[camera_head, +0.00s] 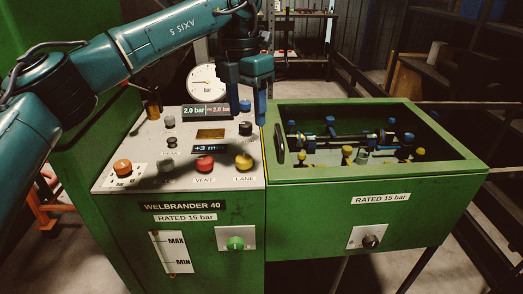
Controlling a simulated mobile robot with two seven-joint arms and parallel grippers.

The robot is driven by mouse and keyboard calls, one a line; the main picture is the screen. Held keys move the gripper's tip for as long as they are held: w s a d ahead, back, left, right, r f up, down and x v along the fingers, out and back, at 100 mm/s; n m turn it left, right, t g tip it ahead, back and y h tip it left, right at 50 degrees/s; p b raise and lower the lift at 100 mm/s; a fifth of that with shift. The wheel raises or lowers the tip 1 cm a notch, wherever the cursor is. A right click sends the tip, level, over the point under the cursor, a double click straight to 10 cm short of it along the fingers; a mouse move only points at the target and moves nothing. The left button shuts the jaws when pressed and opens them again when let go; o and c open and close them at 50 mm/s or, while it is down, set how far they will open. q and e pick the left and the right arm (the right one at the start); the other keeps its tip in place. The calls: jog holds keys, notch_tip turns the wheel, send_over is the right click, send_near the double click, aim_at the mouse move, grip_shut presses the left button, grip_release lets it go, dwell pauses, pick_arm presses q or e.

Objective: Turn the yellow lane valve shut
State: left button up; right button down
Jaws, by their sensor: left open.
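The yellow lane valve (244,161) is a round yellow knob at the front right corner of the sloped control panel (133,150), above a label that reads LANE. My left gripper (248,117) points down over the panel's back right part. Its two dark blue fingers are apart, with nothing held between them. The fingers are above and behind the yellow knob in the picture and do not touch it. A blue knob (245,105) shows between the fingers, farther back. The knob's turn position cannot be made out. My right gripper is not in view.
A red VENT knob (204,164) sits left of the yellow one, and an orange knob (123,167) at the panel's left. A round gauge (207,83) and displays stand behind. An open green box (375,169) with several colored fittings adjoins on the right; its rim is near my fingers.

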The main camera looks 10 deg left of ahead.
aim_at(244, 157)
pick_arm(q)
jog(key=shift+y, duration=0.3)
jog(key=f, duration=0.8)
jog(key=a+f, duration=0.1)
jog(key=f, duration=0.3)
jog(key=shift+w+a, duration=0.1)
jog(key=shift+w, duration=0.1)
jog(key=shift+c, duration=0.5)
jog(key=shift+r, duration=0.1)
jog(key=c, duration=0.9)
